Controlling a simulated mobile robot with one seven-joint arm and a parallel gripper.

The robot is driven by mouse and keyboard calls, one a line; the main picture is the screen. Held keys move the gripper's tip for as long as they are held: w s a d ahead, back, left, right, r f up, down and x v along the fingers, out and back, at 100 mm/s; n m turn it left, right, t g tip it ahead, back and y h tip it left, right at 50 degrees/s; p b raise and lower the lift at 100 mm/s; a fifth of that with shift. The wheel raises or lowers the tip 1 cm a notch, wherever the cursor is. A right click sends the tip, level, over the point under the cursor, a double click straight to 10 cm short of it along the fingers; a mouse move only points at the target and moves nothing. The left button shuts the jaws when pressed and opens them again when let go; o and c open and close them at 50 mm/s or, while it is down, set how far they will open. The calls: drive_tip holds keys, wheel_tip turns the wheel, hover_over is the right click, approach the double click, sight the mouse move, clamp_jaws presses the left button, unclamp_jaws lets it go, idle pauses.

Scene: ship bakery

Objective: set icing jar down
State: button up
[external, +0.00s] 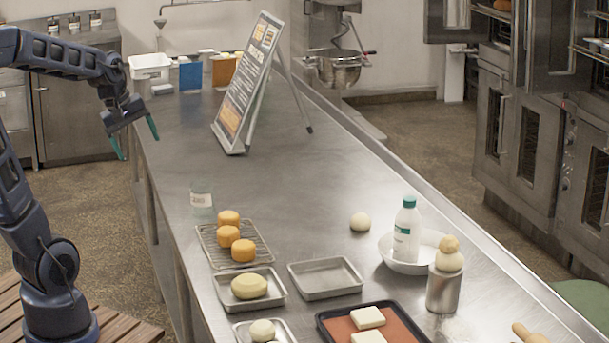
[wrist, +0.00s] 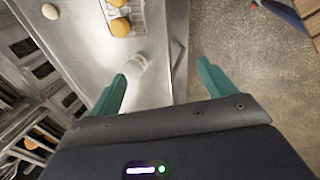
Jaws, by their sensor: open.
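The icing jar, a small clear jar with a white label (external: 201,201), stands upright on the steel counter (external: 176,140) near its left edge, just behind the wire rack. In the wrist view the jar (wrist: 136,65) shows beside the left fingertip, on the counter near its edge. My gripper (external: 138,142) is open and empty. It hangs above the counter's far left edge, well apart from the jar. In the wrist view its green fingers (wrist: 160,72) are spread wide with nothing held between them.
A wire rack (external: 262,257) with orange cakes stands in front of the jar. Trays, a white bowl (external: 384,261) with a bottle (external: 407,229) and a dough ball (external: 360,222) lie further right. A sign board (external: 247,85) stands behind. The counter between sign and jar is clear.

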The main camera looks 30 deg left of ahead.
drive_tip(key=s+m+t+y, duration=0.1)
drive_tip(key=s+m+y, duration=0.1)
drive_tip(key=s+m, duration=0.8)
drive_tip(key=shift+s+a+r, duration=0.35)
drive_tip(key=shift+s+a, duration=0.05)
drive_tip(key=shift+s, duration=0.9)
